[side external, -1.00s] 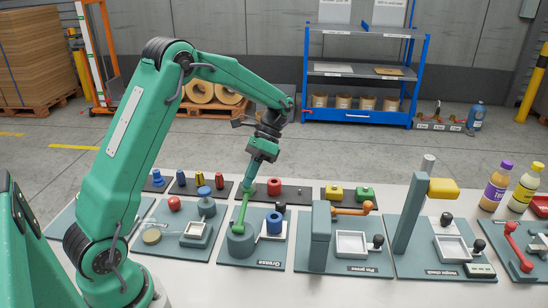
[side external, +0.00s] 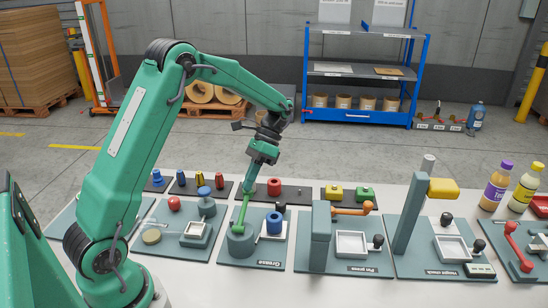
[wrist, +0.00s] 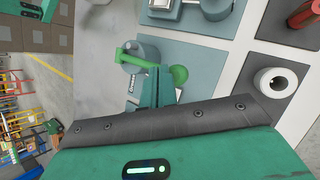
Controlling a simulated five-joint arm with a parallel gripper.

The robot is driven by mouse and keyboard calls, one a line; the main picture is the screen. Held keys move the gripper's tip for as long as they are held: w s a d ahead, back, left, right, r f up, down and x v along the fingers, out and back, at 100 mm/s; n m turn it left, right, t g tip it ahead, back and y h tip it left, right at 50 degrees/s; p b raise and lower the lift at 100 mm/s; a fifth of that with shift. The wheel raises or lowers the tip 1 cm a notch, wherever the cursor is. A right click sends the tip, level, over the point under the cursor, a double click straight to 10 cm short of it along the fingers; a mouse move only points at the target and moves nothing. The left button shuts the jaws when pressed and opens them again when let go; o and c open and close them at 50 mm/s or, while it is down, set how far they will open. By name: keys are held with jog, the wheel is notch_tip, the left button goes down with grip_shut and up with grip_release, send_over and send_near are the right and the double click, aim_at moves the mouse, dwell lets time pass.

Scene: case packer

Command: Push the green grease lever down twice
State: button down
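The green grease lever (side external: 242,212) rises from a grey cylinder (side external: 239,241) on the plate labelled Grease (side external: 262,263). In the side view my gripper (side external: 249,182) points down at the lever's raised upper end, touching it or very close. In the wrist view the lever (wrist: 140,57) runs from the grey cylinder to a round green knob (wrist: 180,75). My gripper (wrist: 157,72) is beside the knob there, its fingers together with nothing seen between them. The fingers hide part of the lever; whether they touch it is unclear.
The Pin press (side external: 321,240) is close on the right. A plate with a red knob (side external: 174,203) is on the left. A red part (side external: 274,186) stands on a dark plate behind.

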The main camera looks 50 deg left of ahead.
jog(key=shift+a+f, duration=0.1)
jog(key=shift+f, duration=0.7)
dwell(1.2)
jog(key=shift+r, duration=0.15)
dwell(0.5)
jog(key=shift+s+d+r, duration=0.1)
jog(key=shift+d+r, duration=0.1)
jog(key=shift+r, duration=1.4)
jog(key=shift+s+d+r, duration=0.15)
jog(key=shift+r, duration=1.1)
jog(key=shift+s+d+r, duration=0.1)
jog(key=shift+s+r, duration=0.05)
jog(key=shift+r, duration=1.1)
jog(key=shift+r, duration=0.1)
